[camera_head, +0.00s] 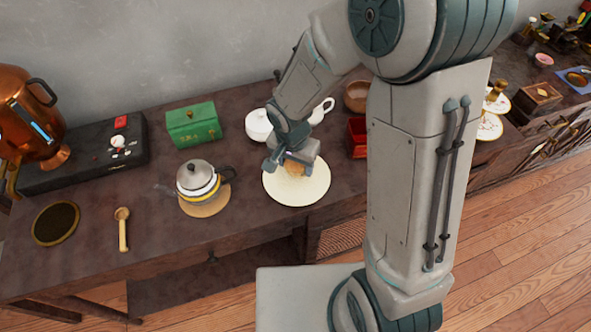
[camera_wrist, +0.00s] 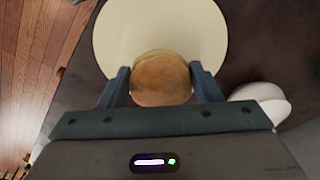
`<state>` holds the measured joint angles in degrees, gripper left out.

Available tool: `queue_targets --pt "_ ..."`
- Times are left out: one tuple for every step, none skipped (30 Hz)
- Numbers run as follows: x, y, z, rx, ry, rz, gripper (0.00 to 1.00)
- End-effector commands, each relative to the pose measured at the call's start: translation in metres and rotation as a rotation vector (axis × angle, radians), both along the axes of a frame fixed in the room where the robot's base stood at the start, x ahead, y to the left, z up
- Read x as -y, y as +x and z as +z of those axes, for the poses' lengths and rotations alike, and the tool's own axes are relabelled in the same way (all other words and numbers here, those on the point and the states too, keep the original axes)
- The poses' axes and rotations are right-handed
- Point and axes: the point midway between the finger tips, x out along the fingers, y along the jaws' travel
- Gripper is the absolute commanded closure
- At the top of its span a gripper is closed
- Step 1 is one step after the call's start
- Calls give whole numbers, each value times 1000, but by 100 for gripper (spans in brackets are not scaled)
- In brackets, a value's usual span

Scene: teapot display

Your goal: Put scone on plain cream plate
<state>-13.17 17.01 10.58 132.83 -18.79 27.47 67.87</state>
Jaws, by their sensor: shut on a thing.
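The scone (camera_wrist: 160,79) is round and golden brown. In the wrist view it sits between the two fingers of my gripper (camera_wrist: 160,86), which is shut on it. The plain cream plate (camera_wrist: 205,30) lies behind the scone in that view. In the head view the plate (camera_head: 312,194) is on the dark wooden counter, and my gripper (camera_head: 292,165) is over its upper part. A bit of the scone (camera_head: 294,170) shows below the gripper. I cannot tell whether the scone touches the plate.
Left of the plate a teapot (camera_head: 197,182) stands on a round mat. Behind are a green box (camera_head: 193,124) and a white pot (camera_head: 258,125). A red box (camera_head: 357,137) is to the right. A wooden scoop (camera_head: 122,230) lies at left. The counter's front edge is close to the plate.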

Motion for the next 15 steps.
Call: queue_targets --pt "0 -1 -9 -5 -1 1 100" --pt "0 -1 -14 -6 -2 1 100" --pt "0 -1 -20 -5 -1 1 100" --pt "1 -1 -24 -4 -1 1 100" --pt "1 -1 -27 -4 -1 1 100" --pt "1 0 -30 -3 -1 0 100" --pt "1 0 -32 -2 0 0 100" --pt "1 0 -33 -1 0 0 100" --pt "1 0 -33 -1 0 0 100" --pt "1 0 -33 -1 0 0 100" --pt "1 0 -33 -1 0 0 100" --pt "1 0 -33 -1 0 0 100" --pt "1 0 -33 -1 0 0 100" --pt "1 0 -33 -1 0 0 100" --pt "1 0 -33 -1 0 0 100"
